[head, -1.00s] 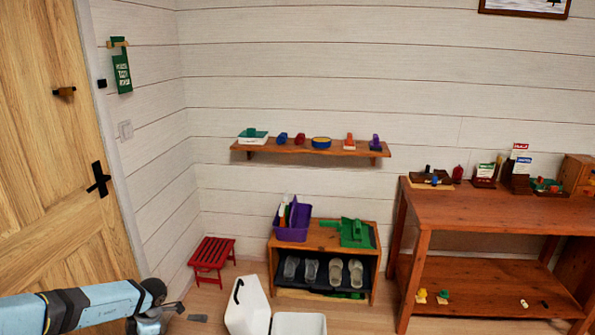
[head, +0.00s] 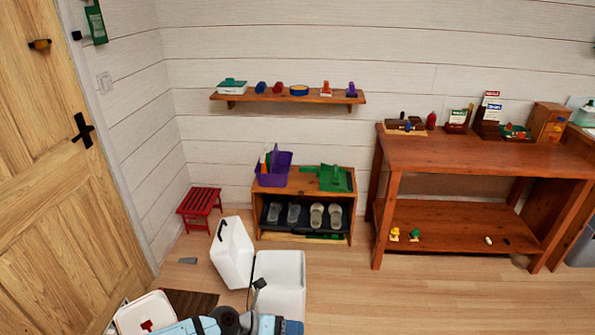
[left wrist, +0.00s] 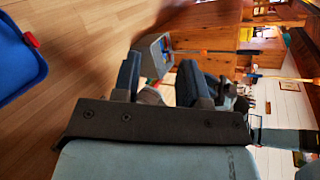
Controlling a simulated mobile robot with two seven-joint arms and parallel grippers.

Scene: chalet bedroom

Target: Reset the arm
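My left arm (head: 190,328) comes in at the bottom of the head view, pale blue with dark joints. My left gripper (head: 260,288) shows there only in part, in front of the open white box (head: 290,270); whether they touch is not clear. In the left wrist view my left gripper (left wrist: 160,85) has its two dark fingers apart. I see nothing held between them; a grey container (left wrist: 150,50) shows farther off beyond the gap. My right gripper is in neither view.
A white case with a red mark (head: 146,314) is at lower left, near the wooden door (head: 50,190). A red stool (head: 200,207), low shelf (head: 345,220) and workbench (head: 450,150) stand along the wall. Floor at lower right is clear. A blue bin (left wrist: 15,60) shows in the wrist view.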

